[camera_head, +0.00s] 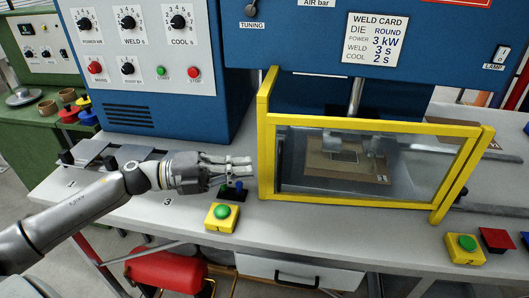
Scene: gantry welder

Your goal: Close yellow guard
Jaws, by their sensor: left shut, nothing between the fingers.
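The yellow guard (350,124) is a yellow frame with a clear window, standing upright across the front of the welder's work area. I see a brown card-like piece (330,165) and metal parts through the window. I cannot tell whether the guard is fully shut. My left gripper (240,166) comes in from the left above the bench, shut and empty. Its fingertips point right, just left of the guard's left post, with a small gap showing between them in the picture. My right gripper is not in view.
A yellow box with a green button (221,212) sits below my left gripper, with a small dark-based blue item (236,186) behind it. Another green-button box (464,244) and a red block (498,240) stand at right. The white bench (320,232) is clear in front of the guard.

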